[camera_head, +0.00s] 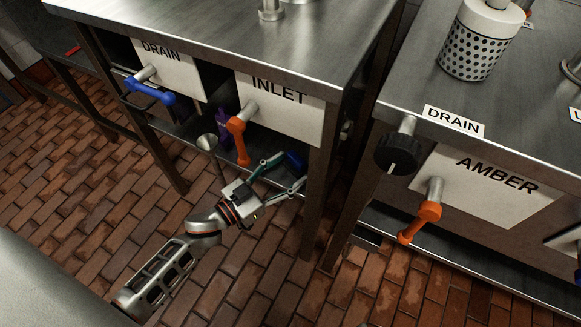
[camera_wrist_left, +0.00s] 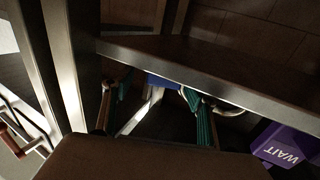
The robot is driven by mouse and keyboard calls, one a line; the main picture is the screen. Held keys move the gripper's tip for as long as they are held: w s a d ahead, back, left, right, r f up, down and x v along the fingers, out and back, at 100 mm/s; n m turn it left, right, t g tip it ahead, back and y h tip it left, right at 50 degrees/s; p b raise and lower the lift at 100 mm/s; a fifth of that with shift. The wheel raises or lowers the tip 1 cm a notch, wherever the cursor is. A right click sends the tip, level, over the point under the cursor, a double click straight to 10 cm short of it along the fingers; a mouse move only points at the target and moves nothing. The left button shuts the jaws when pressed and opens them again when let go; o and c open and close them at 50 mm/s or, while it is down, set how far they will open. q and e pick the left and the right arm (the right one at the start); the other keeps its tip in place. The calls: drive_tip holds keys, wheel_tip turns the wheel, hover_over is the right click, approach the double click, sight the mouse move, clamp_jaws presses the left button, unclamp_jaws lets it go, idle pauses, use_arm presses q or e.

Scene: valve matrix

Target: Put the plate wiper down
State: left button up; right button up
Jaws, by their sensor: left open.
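My left gripper (camera_head: 284,174) reaches in under the table below the INLET panel, with its fingers spread. A dark blue piece (camera_head: 296,161), which looks like part of the plate wiper, shows just beyond the fingertips. In the left wrist view the two green-padded fingers of the left gripper (camera_wrist_left: 158,108) stand apart. Between them is a blue and pale piece, likely the plate wiper (camera_wrist_left: 160,82), partly cut off by the dark edge in front. I cannot tell whether a finger touches it. My right gripper is not in view.
The lower shelf (camera_head: 180,128) runs under the steel table (camera_head: 230,35). An orange INLET handle (camera_head: 238,140) and a blue DRAIN handle (camera_head: 150,90) hang nearby. A purple WAIT piece (camera_wrist_left: 285,145) is at the right of the wrist view. A table leg (camera_head: 322,185) stands right of the gripper.

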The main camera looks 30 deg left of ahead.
use_arm(q)
drive_tip(key=p+v, duration=0.1)
drive_tip(key=v, duration=0.9)
drive_tip(key=shift+s+p, duration=0.3)
drive_tip(key=shift+p, duration=0.05)
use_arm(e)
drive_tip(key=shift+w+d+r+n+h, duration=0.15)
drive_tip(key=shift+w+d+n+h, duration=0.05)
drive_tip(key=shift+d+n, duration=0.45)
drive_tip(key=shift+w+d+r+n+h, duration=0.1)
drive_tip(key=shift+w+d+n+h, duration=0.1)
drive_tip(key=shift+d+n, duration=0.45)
use_arm(q)
drive_tip(key=shift+a, duration=0.1)
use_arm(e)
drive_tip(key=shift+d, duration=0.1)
